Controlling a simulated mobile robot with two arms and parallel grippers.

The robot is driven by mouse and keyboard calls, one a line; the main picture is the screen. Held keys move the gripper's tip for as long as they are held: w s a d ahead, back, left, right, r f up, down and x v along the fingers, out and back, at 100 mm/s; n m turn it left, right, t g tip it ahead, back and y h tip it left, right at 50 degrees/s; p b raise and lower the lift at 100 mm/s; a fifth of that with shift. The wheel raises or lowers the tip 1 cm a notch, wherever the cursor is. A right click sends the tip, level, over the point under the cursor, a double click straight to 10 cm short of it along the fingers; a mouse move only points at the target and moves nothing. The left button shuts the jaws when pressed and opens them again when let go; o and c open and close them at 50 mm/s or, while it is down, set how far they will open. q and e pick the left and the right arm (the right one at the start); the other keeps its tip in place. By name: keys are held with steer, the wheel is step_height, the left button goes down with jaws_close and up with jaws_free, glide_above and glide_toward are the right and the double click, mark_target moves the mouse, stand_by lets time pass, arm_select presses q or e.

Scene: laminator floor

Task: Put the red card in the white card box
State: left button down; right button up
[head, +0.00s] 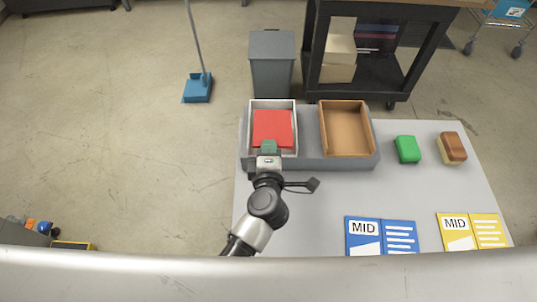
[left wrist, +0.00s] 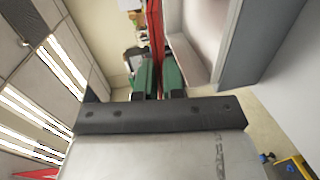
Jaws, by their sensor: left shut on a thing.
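The red card (head: 272,127) lies over the opening of the white card box (head: 273,103), within its outline in the head view. My left gripper (head: 268,148) is at the box's near edge, shut on the card's near edge. In the left wrist view the gripper's green fingers (left wrist: 158,78) pinch the card (left wrist: 155,25), seen edge-on. There the white box (left wrist: 190,55) lies along the card's right side, and the card looks held above the box's floor. Its exact height over the rim is unclear. My right gripper is not in view.
A brown box (head: 347,130) stands right of the white one on a grey tray (head: 340,163). A green block (head: 407,149), a brown-and-tan block (head: 452,147), a blue MID sheet (head: 381,237) and a yellow one (head: 471,232) lie further right. A grey bin (head: 272,75) stands behind.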

arm_select(q)
steer(key=shift+w+f+b, duration=0.6)
steer(key=shift+f+b, duration=0.1)
steer(key=shift+f, duration=0.1)
steer(key=shift+w+f+b, duration=0.3)
steer(key=shift+w+f, duration=0.35)
steer(key=shift+w, duration=0.35)
steer(key=shift+w+f+b, duration=0.3)
steer(key=shift+w+f, duration=0.35)
steer(key=shift+w, duration=0.35)
steer(key=c, duration=1.2)
jaws_free()
steer(key=shift+o, duration=0.2)
steer(key=s+r, duration=0.2)
steer(key=s, duration=0.8)
steer(key=shift+s, duration=0.35)
steer(key=shift+a, duration=0.1)
